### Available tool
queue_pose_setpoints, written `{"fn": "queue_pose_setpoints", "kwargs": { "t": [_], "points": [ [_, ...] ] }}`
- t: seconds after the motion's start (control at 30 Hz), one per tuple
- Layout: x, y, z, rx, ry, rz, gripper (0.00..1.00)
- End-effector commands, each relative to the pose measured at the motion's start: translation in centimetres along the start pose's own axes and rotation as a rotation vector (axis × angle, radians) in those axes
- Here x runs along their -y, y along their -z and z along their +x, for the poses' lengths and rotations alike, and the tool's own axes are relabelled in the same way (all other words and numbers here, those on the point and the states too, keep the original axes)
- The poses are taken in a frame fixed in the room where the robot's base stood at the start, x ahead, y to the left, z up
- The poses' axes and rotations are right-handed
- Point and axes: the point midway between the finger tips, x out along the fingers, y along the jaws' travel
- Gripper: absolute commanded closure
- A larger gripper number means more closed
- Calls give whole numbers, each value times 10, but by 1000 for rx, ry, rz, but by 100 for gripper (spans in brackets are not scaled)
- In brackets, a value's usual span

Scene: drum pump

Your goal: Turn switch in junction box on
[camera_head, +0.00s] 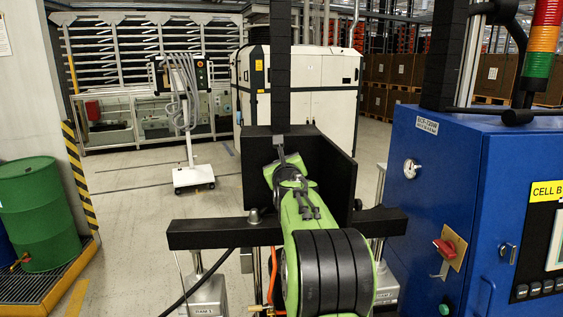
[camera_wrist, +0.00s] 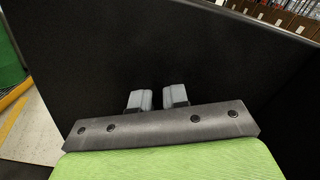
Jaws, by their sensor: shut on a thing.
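My gripper (camera_wrist: 157,99) has its two grey fingers close to a large black panel. The fingers stand a little apart, and something held between them is too dark to make out against the panel. In the head view my gripper (camera_head: 280,146) is at the front of the black panel (camera_head: 258,146), which has a second black plate (camera_head: 332,172) angled on its right. I cannot make out a switch in the panel. A blue cabinet (camera_head: 441,191) on the right carries a red rotary handle (camera_head: 446,249) on a yellowish plate, well apart from my gripper.
A black horizontal bar (camera_head: 205,234) crosses below the panel, and a black post (camera_head: 280,70) rises above it. A green drum (camera_head: 40,215) stands on a tray at left. A white wheeled stand (camera_head: 193,177) is behind on open floor.

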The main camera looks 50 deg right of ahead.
Motion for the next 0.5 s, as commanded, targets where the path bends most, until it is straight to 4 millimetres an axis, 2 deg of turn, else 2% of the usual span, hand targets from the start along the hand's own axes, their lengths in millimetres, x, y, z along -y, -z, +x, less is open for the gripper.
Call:
{"fn": "queue_pose_setpoints", "kwargs": {
  "t": [0.1,0.17,0.4,0.5],
  "points": [
    [-1,3,0,0,0,172,100],
    [-1,2,0,-1,-1,224,100],
    [-1,2,0,-2,-2,241,100],
    [-1,3,0,0,0,315,100]
  ]
}}
